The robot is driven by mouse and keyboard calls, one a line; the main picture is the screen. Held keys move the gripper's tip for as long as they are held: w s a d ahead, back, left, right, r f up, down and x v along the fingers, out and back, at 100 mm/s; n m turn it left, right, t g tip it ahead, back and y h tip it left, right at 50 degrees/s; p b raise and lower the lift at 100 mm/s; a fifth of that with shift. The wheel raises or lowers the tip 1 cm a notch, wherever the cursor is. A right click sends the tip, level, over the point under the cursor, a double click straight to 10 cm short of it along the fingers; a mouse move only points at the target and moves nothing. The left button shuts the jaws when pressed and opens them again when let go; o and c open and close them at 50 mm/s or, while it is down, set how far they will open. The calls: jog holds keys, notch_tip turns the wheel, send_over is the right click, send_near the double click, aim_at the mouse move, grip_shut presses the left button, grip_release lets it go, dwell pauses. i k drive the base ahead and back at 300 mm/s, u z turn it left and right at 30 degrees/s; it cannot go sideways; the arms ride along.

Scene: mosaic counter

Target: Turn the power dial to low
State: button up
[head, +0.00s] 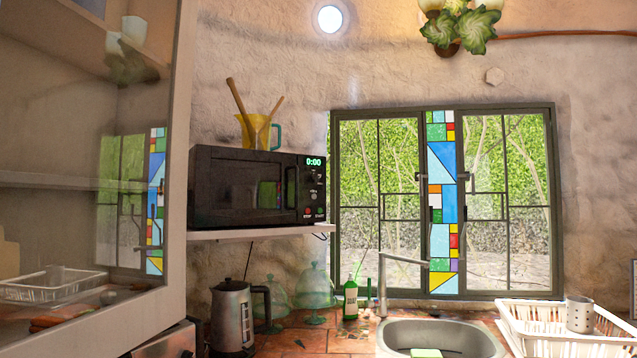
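A black microwave (238,186) sits on a shelf against the wall, left of the window. Its door is shut and its display (314,162) reads 0:00 in green. The control panel (313,190) is the narrow strip on its right side. Small knobs and markings show there, but they are too small to tell which is the power dial or where it points. A red and a green button show low on the panel. My gripper is not in view.
A glass-fronted cabinet (178,150) fills the left side. A yellow jug (254,131) with utensils stands on the microwave. Below the shelf (258,233) are a kettle (232,316), glass domes and a green bottle (350,300). A sink (440,340) and white rack (540,325) are right.

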aim_at(313, 178)
jog(key=z, duration=0.05)
jog(key=k, duration=1.1)
jog(key=z, duration=0.45)
jog(key=i, duration=2.3)
jog(key=u, duration=0.6)
